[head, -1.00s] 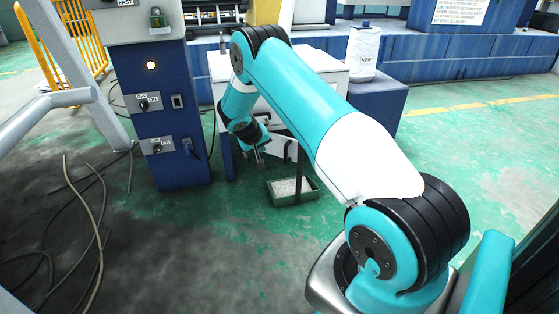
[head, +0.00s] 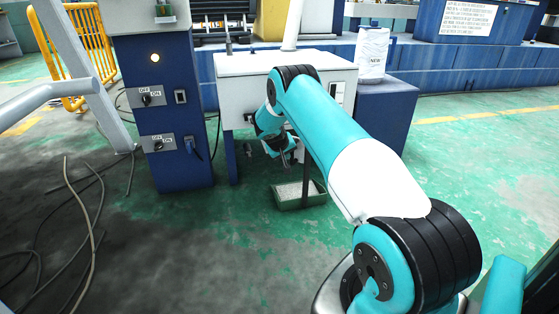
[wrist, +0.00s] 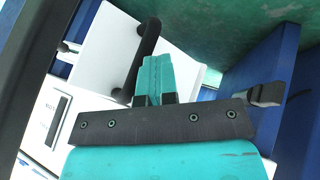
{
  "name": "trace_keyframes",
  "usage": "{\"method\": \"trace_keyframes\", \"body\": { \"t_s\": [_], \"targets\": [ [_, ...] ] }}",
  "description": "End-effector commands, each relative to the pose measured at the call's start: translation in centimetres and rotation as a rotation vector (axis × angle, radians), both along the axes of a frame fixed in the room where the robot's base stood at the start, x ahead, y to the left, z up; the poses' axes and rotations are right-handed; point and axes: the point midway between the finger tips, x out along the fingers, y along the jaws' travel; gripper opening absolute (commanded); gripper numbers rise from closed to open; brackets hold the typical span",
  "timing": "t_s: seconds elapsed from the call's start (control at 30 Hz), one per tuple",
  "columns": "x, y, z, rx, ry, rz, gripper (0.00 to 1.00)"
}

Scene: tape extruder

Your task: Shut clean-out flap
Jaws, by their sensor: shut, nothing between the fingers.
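The white cabinet (head: 240,95) stands behind my arm in the head view. In the wrist view a white panel with a black bar handle (wrist: 147,42) shows beyond the fingers; it looks like the clean-out flap (wrist: 103,52). In the head view my arm hides most of this area, and I cannot tell how far the flap stands open. My gripper (head: 285,160) is low in front of the cabinet, above the green tray. In the wrist view my gripper (wrist: 155,68) is shut and empty, with its teal fingertips close beside the bar. I cannot tell if they touch.
A green tray (head: 286,204) of pale pellets lies on the floor below. A blue control post (head: 165,115) with switches stands at left, and a blue block (head: 385,118) carrying a white container (head: 373,52) at right. Cables (head: 75,210) lie on the floor at left.

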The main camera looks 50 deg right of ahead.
Motion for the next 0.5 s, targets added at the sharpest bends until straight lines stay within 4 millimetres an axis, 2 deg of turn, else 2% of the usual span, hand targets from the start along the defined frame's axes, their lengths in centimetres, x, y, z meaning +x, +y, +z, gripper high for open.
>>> {"method": "trace_keyframes", "body": {
  "t_s": [0.37,0.5],
  "targets": [
    [-0.1,-0.3,0.1,0.001,0.000,-0.001,0.00],
    [-0.5,-1.6,0.4,0.002,0.000,-0.003,0.00]
  ]
}}
